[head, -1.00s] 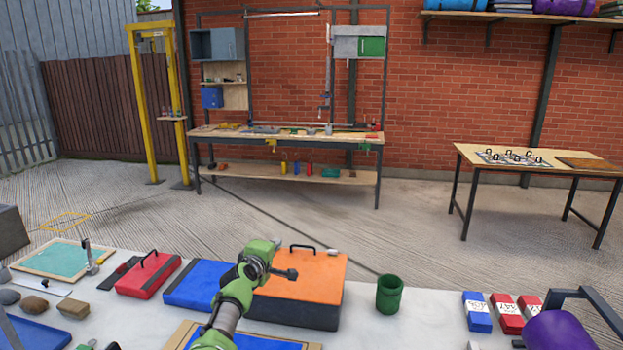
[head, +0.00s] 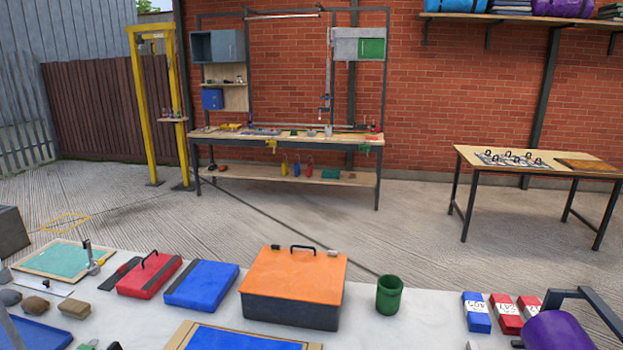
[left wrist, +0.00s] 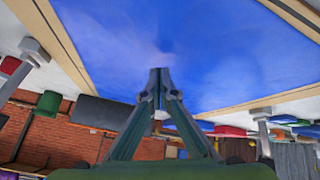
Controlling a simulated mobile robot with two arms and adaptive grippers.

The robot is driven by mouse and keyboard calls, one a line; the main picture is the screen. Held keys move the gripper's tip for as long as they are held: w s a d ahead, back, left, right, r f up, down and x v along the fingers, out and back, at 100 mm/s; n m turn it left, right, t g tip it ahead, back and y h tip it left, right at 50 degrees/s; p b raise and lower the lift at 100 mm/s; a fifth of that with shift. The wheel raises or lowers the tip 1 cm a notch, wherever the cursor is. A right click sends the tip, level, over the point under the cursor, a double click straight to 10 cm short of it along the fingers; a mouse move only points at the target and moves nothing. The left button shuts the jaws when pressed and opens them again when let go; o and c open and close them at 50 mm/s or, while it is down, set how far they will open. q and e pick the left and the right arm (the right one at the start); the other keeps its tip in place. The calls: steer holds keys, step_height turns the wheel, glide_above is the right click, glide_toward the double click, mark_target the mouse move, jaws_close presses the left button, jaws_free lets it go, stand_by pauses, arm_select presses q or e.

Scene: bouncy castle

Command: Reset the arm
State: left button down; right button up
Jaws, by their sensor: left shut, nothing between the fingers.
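My left gripper (left wrist: 158,78) shows in the left wrist view with its two fingertips together and nothing between them. The wrist picture appears upside down. Behind the fingertips is the blue panel in its wooden frame, which also shows at the bottom of the head view (head: 240,338). I cannot tell the distance between fingertips and panel. My left arm and gripper are not visible in the head view now. My right gripper is in neither view.
On the white table stand an orange-lidded dark box (head: 294,280), a blue case (head: 202,286), a red case (head: 149,274) and a green cup (head: 389,295). A purple object (head: 558,331) sits at the right. A workbench (head: 290,140) stands by the brick wall.

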arm_select(q)
steer(key=s, duration=0.4)
steer(key=s+m+g, duration=0.1)
steer(key=s, duration=0.2)
steer(key=s+m, duration=0.1)
steer(key=s, duration=0.3)
steer(key=shift+s+d+r+g, duration=0.25)
steer(key=shift+s+r+g, duration=0.05)
steer(key=shift+s+r, duration=0.1)
steer(key=s+r+m+g, duration=0.2)
steer(key=s+r+m, duration=0.15)
steer(key=s, duration=0.85)
step_height(320, 180, down, 27)
steer(key=s+g, duration=0.1)
steer(key=s, duration=0.1)
steer(key=s+a+f+g, duration=0.1)
steer(key=s+a+f, duration=0.1)
steer(key=s+f, duration=1.4)
steer(key=shift+s+a+y, duration=0.15)
steer(key=shift+s+y, duration=0.1)
steer(key=shift+y, duration=0.15)
steer(key=shift+n, duration=0.25)
